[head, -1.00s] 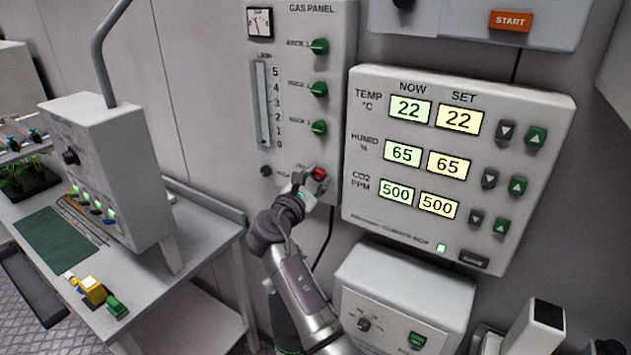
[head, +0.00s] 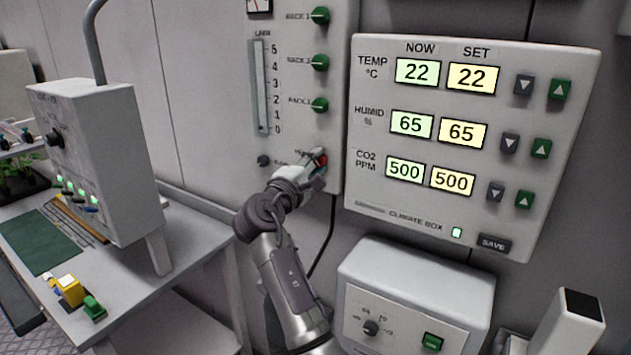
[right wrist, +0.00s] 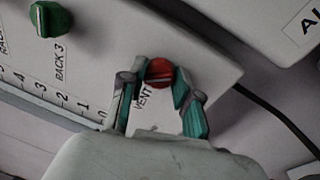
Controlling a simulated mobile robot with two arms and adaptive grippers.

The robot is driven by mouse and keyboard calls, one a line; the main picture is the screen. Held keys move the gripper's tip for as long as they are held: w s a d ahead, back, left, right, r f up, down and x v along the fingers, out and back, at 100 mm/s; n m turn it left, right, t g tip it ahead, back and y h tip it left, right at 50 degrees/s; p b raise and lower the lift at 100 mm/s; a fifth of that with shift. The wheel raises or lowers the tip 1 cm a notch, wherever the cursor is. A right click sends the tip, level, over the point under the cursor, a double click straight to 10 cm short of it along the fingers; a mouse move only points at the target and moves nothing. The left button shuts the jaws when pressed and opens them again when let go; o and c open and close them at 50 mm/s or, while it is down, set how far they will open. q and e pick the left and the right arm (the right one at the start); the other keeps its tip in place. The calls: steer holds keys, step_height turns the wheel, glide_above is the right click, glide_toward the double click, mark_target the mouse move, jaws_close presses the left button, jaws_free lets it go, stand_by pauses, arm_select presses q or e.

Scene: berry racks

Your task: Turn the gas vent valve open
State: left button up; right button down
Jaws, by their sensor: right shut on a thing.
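The gas vent valve is a red round knob (head: 322,161) at the lower right of the gas panel (head: 337,60). In the right wrist view the red knob (right wrist: 159,69) sits above the VENT label, with a pale line across its lower part. My right gripper (head: 314,164) is at the knob, its fingers partly covering it. In the right wrist view my right gripper (right wrist: 160,76) has one finger on each side of the knob and is shut on it. My left gripper is not in view.
Green rack knobs (head: 320,62) stand above the vent knob, and a small dark knob (head: 263,161) is to its left. The climate box (head: 372,190) is close on the right. A cable hangs below the panel. A white bench (head: 190,262) is at left.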

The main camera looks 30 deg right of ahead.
steer(key=m+b, duration=0.5)
steer(key=b, duration=0.1)
steer(key=shift+f+m+g+h, duration=0.3)
steer(key=shift+m+h, duration=0.1)
steer(key=shift+r+m+b, duration=0.15)
steer(key=shift+m+b, duration=1)
steer(key=shift+m, duration=0.15)
steer(key=c, duration=0.8)
jaws_free()
steer(key=shift+a, duration=0.2)
steer(key=v, duration=0.7)
